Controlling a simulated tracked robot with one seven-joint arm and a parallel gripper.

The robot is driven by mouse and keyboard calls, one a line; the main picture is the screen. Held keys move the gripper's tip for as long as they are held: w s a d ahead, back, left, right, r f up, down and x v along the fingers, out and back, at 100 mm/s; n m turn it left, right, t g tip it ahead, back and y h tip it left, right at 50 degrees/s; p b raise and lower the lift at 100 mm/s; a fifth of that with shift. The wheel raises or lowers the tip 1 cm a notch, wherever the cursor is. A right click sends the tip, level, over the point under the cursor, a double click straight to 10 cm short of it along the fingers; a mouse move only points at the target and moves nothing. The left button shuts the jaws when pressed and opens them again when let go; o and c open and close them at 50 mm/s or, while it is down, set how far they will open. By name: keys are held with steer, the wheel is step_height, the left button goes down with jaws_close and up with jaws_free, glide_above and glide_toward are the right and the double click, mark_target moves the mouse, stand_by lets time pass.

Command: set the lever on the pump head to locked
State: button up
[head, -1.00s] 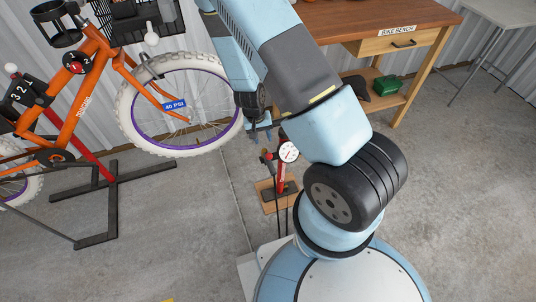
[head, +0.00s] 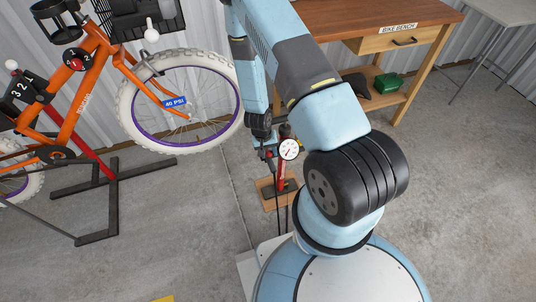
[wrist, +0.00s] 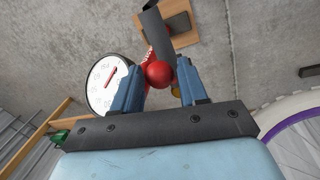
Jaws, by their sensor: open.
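The red floor pump (head: 281,174) stands upright on a wooden base (head: 270,197). Its round white gauge (head: 289,149) is near the top and shows large at left in the wrist view (wrist: 106,86). In the wrist view a red ball knob (wrist: 158,75), apparently the lever's end, lies between my gripper's two blue fingers. My gripper (wrist: 161,68) is open around the knob; I cannot tell whether either finger touches it. In the head view my arm's end covers much of the pump head, and the lever's setting cannot be read.
An orange bicycle (head: 70,108) on a stand is at left, its front wheel (head: 127,111) close to the pump. A 40 PSI tag (head: 175,102) hangs at the wheel. The wooden bike bench (head: 360,16) is behind at right. Bare concrete floor lies to the right.

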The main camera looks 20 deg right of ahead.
steer(key=shift+d+f, duration=0.15)
steer(key=shift+f, duration=0.65)
steer(key=shift+c, duration=0.4)
steer(key=c, duration=0.7)
steer(key=shift+s+d+f+t, duration=0.15)
steer(key=shift+s+f+t, duration=0.1)
steer(key=shift+s+t, duration=0.15)
steer(key=shift+w+t, duration=0.1)
steer(key=shift+t, duration=0.2)
steer(key=shift+a, duration=0.2)
steer(key=o, duration=0.8)
